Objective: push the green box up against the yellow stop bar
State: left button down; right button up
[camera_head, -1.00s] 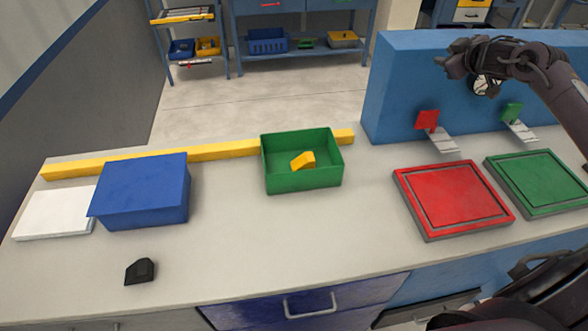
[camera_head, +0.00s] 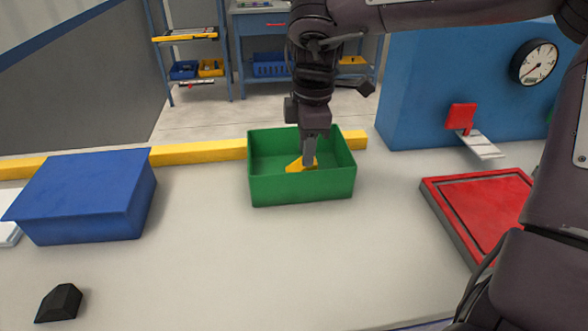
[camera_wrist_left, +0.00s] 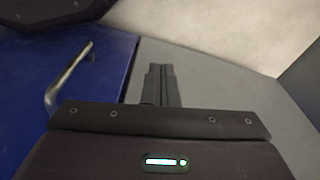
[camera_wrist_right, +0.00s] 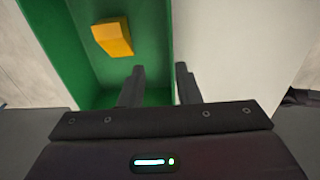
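The green box (camera_head: 301,187) is an open tray on the counter, with a yellow block (camera_head: 295,166) inside. The yellow stop bar (camera_head: 205,152) runs behind it; the box hides part of the bar, so I cannot tell whether they touch. My right gripper (camera_head: 310,165) points down at the box, a finger showing against its inside. In the right wrist view the gripper (camera_wrist_right: 160,72) is open, its fingers apart on either side of the line of a box wall (camera_wrist_right: 172,45), with the yellow block (camera_wrist_right: 114,37) to the left. My left gripper (camera_wrist_left: 161,70) has its fingers together, empty, beside the blue drawer.
A blue box (camera_head: 85,200) stands left of the green box and a black piece (camera_head: 59,303) lies in front. A red pad (camera_head: 485,212) and a blue panel (camera_head: 440,95) with a gauge are at the right. The counter before the green box is clear.

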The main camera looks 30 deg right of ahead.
aim_at(303, 201)
jog(key=shift+s+a+f+g, duration=0.2)
jog(key=shift+a+f, duration=0.05)
jog(key=shift+f, duration=0.2)
jog(key=shift+s+a+f+g, duration=0.2)
jog(key=shift+a+f, duration=0.05)
jog(key=shift+f, duration=0.15)
pick_arm(q)
jog(key=shift+w+d, duration=0.1)
jog(key=shift+w, duration=0.15)
pick_arm(e)
jog(key=shift+r, duration=0.1)
jog(key=shift+s, duration=0.1)
